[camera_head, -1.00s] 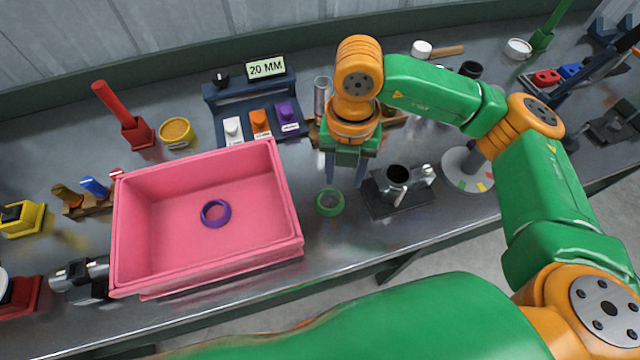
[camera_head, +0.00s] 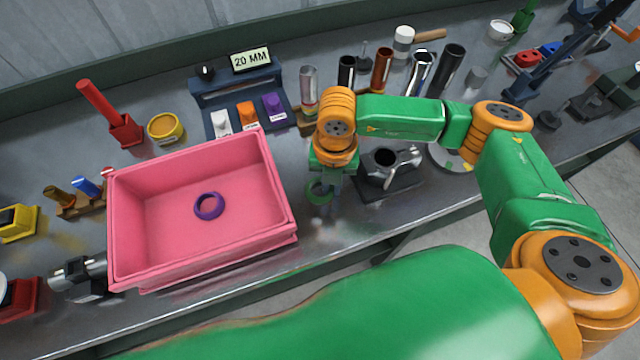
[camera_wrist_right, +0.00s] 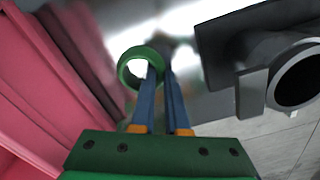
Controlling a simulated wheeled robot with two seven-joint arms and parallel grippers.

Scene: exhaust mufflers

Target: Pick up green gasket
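The green gasket (camera_head: 319,191) is a small ring just right of the pink bin, by the table's front part. My right gripper (camera_head: 322,196) points down over it and partly hides it in the head view. In the right wrist view, the gasket (camera_wrist_right: 127,68) sits at the fingertips. The blue fingers of my right gripper (camera_wrist_right: 162,75) are close together, with the gasket's right rim between them. The gripper looks shut on that rim. Whether the gasket is clear of the table is hard to tell. My left gripper is not in view.
The pink bin (camera_head: 275,246) stands to the left with a purple ring (camera_head: 208,206) inside. A dark fixture with a metal cup (camera_head: 386,166) is close on the right. Several tubes stand behind my right arm. A display reading 20 MM (camera_head: 250,60) is at the back.

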